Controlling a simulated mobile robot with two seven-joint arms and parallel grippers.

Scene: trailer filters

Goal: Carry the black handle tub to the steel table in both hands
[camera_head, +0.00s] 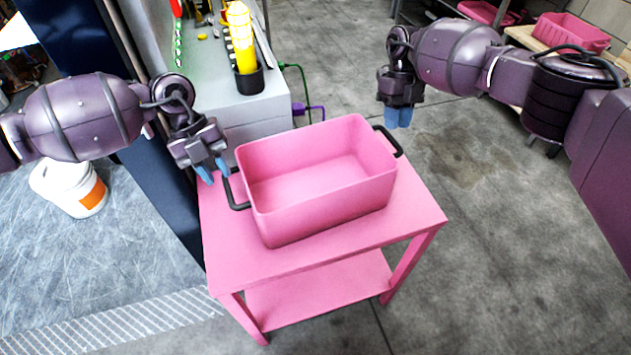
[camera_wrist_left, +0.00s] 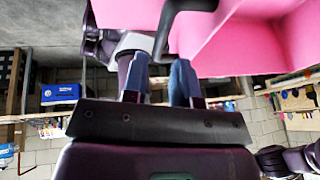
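The tub (camera_head: 325,205) is pink with a black handle at each end. It stands empty and upright on a small pink table (camera_head: 240,260) with a lower shelf. My left gripper (camera_head: 212,170) is open beside the left black handle (camera_head: 236,190). In the left wrist view the handle (camera_wrist_left: 172,32) lies just ahead of and between the blue fingertips, not gripped. My right gripper (camera_head: 398,117) hangs beyond the right handle (camera_head: 388,140), apart from it; its blue fingers look close together, and their gap is unclear. I cannot tell which surface is the steel table.
A grey bench (camera_head: 215,85) behind the tub holds a yellow bottle in a black cup (camera_head: 248,80) and tools. A white bucket (camera_head: 72,188) stands on the floor at left. A wooden-topped table (camera_head: 525,38) with pink crates is at back right. Floor on the right is clear.

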